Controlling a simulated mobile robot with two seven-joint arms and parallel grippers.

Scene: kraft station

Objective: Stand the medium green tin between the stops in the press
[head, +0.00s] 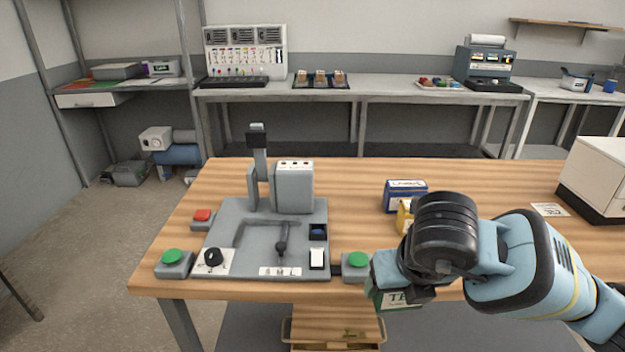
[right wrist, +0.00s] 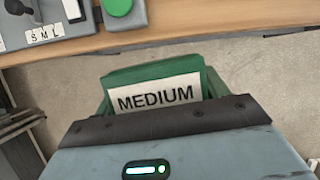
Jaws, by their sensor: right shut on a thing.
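The green tin (right wrist: 155,75) labelled MEDIUM is in my right gripper (right wrist: 160,125), which is shut on it. In the head view, the tin (head: 396,300) shows below the right gripper (head: 398,280), just off the table's front edge, right of the press. The grey press (head: 225,225) stands on the table's left part, with a raised frame on its bed and an upright column at the back. I cannot clearly make out which parts are the stops. My left gripper is out of view.
Green buttons sit at the press's front left (head: 172,257) and front right (head: 357,260); a red button (head: 202,216) is at its left. A blue tin (head: 405,193) and a yellow tin (head: 404,218) stand behind my right arm. A white box (head: 597,175) is at far right.

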